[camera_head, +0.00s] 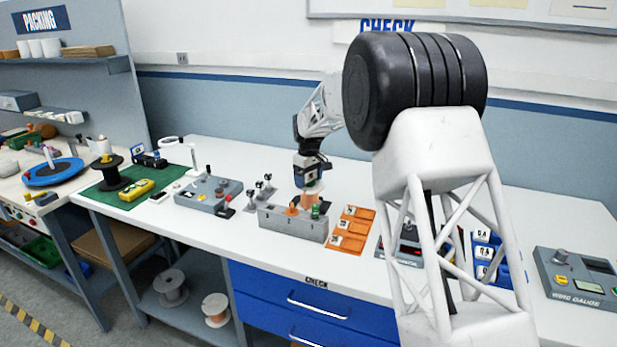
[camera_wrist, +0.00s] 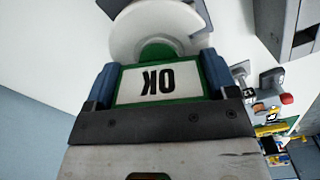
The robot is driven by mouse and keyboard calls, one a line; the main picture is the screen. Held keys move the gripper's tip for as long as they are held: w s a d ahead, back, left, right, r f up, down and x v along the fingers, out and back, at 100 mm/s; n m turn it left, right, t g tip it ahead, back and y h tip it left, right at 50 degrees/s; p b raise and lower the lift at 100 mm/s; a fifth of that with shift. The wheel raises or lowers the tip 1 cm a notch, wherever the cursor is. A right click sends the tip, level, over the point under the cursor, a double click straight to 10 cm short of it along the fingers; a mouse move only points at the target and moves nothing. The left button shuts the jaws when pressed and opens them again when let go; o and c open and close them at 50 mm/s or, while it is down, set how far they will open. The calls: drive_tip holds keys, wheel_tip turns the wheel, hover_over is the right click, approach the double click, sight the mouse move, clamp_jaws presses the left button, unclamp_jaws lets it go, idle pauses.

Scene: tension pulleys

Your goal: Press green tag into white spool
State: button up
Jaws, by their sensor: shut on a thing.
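My gripper (camera_wrist: 157,85) is shut on the green tag (camera_wrist: 111,98), a white plate with a green border and OK on it, upside down in the wrist view. The blue fingers grip its left and right edges. The white spool (camera_wrist: 122,38) is just beyond the tag, its round pale flange partly out of frame. A green part of the tag overlaps the middle of the spool; how deep it sits I cannot tell. In the head view my gripper (camera_head: 307,172) is low over the grey numbered block (camera_head: 290,225), where the spool and tag are small and mostly hidden.
Orange trays (camera_head: 352,228) with white cards lie right of the block. A grey control box (camera_head: 208,191) and small metal clamps (camera_head: 262,190) stand to its left. A green mat (camera_head: 125,200) holds a black spool (camera_head: 110,172). The bench behind the block is mostly clear.

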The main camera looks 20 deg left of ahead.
drive_tip(key=shift+f, duration=0.45)
idle(0.5)
drive_tip(key=o, duration=0.8)
drive_tip(key=shift+f, duration=0.1)
drive_tip(key=shift+r, duration=4.15)
drive_tip(key=shift+c, duration=0.2)
clamp_jaws()
drive_tip(key=shift+d, duration=0.15)
drive_tip(key=shift+s+f, duration=0.1)
drive_tip(key=shift+f, duration=1.1)
